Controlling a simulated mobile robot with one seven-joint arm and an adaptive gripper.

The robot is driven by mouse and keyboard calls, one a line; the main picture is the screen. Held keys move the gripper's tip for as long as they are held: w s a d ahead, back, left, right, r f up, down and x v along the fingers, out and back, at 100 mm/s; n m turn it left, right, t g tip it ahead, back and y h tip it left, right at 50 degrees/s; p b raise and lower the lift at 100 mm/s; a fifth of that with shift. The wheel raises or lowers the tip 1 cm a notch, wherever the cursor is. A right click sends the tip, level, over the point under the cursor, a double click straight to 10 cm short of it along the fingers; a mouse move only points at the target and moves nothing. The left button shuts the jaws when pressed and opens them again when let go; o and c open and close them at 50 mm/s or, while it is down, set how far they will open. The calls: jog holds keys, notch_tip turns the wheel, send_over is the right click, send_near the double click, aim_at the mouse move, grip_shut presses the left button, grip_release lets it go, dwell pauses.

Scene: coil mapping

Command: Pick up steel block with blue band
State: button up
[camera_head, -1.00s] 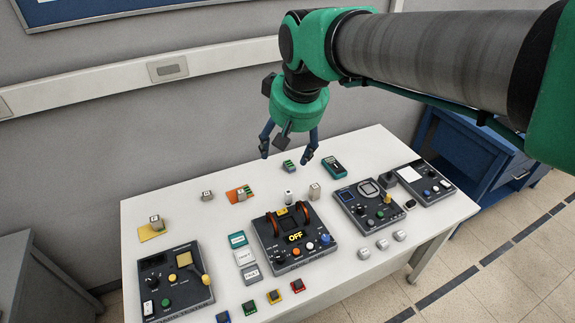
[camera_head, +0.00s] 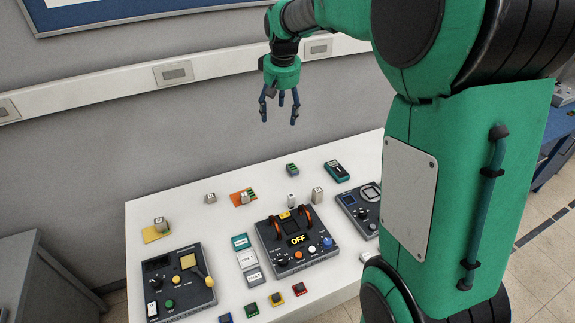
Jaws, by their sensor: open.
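Several small steel-grey blocks stand on the white table: one (camera_head: 160,224) on a yellow pad at the left, one (camera_head: 210,198) on bare table, one (camera_head: 244,198) on an orange pad, and one (camera_head: 317,195) right of the centre. Their bands are too small to read, so I cannot tell which one has the blue band. My gripper (camera_head: 279,119) is open and empty, with its fingers pointing down. In the picture it is above the table's back edge, in front of the wall and apart from all blocks.
The white table (camera_head: 140,212) bears a central device (camera_head: 296,239) showing OFF, a left control panel (camera_head: 175,280), a right panel (camera_head: 358,205), a green meter (camera_head: 337,171) and several coloured pieces along the front. My arm hides the table's right part. A grey cabinet (camera_head: 40,262) stands left.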

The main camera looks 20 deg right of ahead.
jog(key=w+d+f+g, duration=0.1)
jog(key=w+d+f, duration=0.4)
jog(key=f, duration=0.6)
jog(key=w+d+f+p, duration=0.1)
jog(key=w+d+f, duration=0.5)
jog(key=w+f, duration=0.4)
jog(key=w+d+f+g+p, duration=0.1)
jog(key=w+d+f, duration=0.4)
jog(key=f, duration=0.9)
jog(key=w, duration=0.2)
jog(key=shift+w+d+g, duration=0.2)
jog(key=shift+w+g, duration=0.1)
jog(key=shift+w, duration=0.05)
send_over(294, 167)
jog(key=shift+w+f, duration=0.1)
jog(key=shift+f, duration=4.2)
jog(key=shift+f, duration=0.15)
jog(key=shift+d+f, duration=0.15)
jog(key=shift+f, duration=2.3)
